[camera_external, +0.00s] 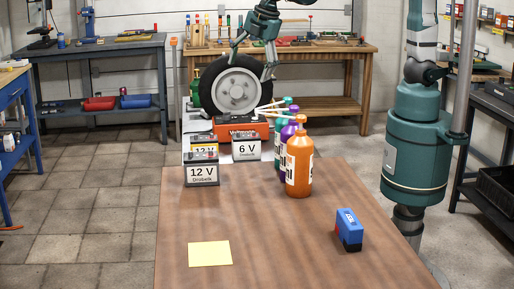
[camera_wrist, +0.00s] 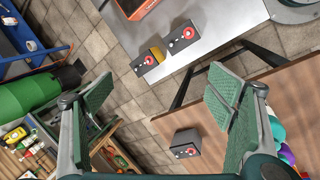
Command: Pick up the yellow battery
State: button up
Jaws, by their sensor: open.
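The yellow battery (camera_external: 203,151) stands on the grey metal surface, mostly hidden behind a dark 12 V battery (camera_external: 202,173); a strip of its yellow label shows. In the wrist view the yellow battery (camera_wrist: 142,65) is a small dark-topped box with a yellow side, ahead of my fingers and between them. My gripper (camera_external: 253,65) is open and empty, high above the batteries in front of the wheel. Its two green pads are spread wide in the wrist view (camera_wrist: 161,94), apart from every battery.
A 6 V battery (camera_external: 247,149) stands right of the yellow one, with a red charger (camera_external: 241,130) behind. Several bottles (camera_external: 299,166) stand close on the right. A yellow sheet (camera_external: 210,254) and a blue box (camera_external: 349,231) lie on the brown table (camera_external: 275,260). A wheel (camera_external: 237,90) stands behind.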

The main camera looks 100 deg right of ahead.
aim_at(204, 140)
jog(key=w+f+n+g+b, duration=0.1)
jog(key=w+f+n, duration=0.1)
jog(key=w+f, duration=0.3)
jog(key=w+d+f+n+g+h+b, duration=0.1)
jog(key=w+f+n, duration=0.1)
jog(key=w+f, duration=0.4)
jog(key=w+f+n+g+h+b, duration=0.1)
jog(key=w+f+n, duration=0.2)
jog(key=f, duration=0.9)
jog(key=shift+w+d+f+b, duration=0.1)
jog(key=shift+w+b, duration=0.1)
jog(key=shift+w, duration=0.4)
jog(key=shift+w+d+f+b, duration=0.1)
jog(key=shift+w+b, duration=0.05)
jog(key=shift+w, duration=0.4)
jog(key=shift+w+f, duration=0.15)
jog(key=shift+f, duration=0.25)
jog(key=shift+f, duration=0.1)
jog(key=shift+b+x, duration=0.3)
jog(key=shift+x, duration=0.9)
jog(key=shift+f, duration=0.1)
jog(key=shift+b+x, duration=0.85)
jog(key=shift+x, duration=1.65)
